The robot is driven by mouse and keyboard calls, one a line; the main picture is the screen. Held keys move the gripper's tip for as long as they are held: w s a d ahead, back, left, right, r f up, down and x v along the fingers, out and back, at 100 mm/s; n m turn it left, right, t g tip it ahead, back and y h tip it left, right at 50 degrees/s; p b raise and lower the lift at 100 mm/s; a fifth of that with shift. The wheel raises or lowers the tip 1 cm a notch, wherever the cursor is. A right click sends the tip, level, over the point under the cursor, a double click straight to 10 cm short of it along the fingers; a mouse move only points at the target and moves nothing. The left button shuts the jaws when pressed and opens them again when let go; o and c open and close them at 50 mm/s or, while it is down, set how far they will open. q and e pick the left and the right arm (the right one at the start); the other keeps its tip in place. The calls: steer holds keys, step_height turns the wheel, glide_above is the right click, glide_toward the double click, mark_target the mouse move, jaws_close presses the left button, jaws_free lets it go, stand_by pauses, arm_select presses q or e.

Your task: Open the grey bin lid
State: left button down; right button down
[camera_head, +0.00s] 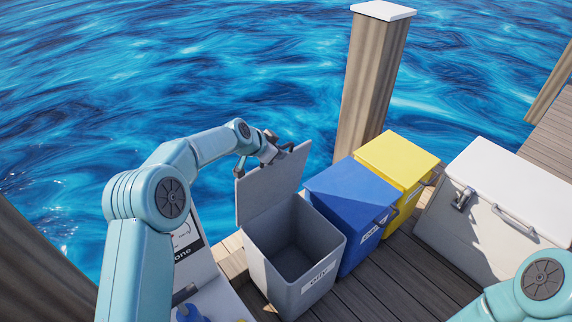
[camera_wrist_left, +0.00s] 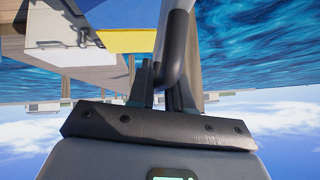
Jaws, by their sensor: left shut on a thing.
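The grey bin (camera_head: 300,248) stands on the dock with its mouth uncovered and its inside visible, seemingly empty. Its grey lid (camera_head: 270,188) stands raised and roughly upright at the bin's back edge. My left gripper (camera_head: 268,153) is at the lid's top edge, reaching in from the left. In the left wrist view my left gripper (camera_wrist_left: 161,80) is shut on the lid's dark curved handle (camera_wrist_left: 177,50), which passes between the fingers. The fingertips are partly hidden in the head view. My right gripper is out of view.
A blue bin (camera_head: 352,205) and a yellow bin (camera_head: 398,160) stand shut to the right of the grey bin. Beyond them is a white chest (camera_head: 500,200) with a latch. A wooden post (camera_head: 371,85) rises behind the bins. Water lies past the dock's edge.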

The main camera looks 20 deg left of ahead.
arm_select(q)
steer(key=shift+w+a+r, duration=0.2)
steer(key=shift+w+a, duration=0.4)
steer(key=shift+a, duration=0.2)
steer(key=c, duration=1.1)
jaws_free()
steer(key=shift+c, duration=0.2)
steer(key=shift+s, duration=0.1)
steer(key=shift+s+a+r, duration=0.15)
steer(key=shift+s+r, duration=0.05)
steer(key=shift+r, duration=0.05)
steer(key=b+v, duration=0.3)
steer(key=v, duration=1.2)
steer(key=shift+s+r, duration=0.15)
steer(key=shift+s, duration=0.1)
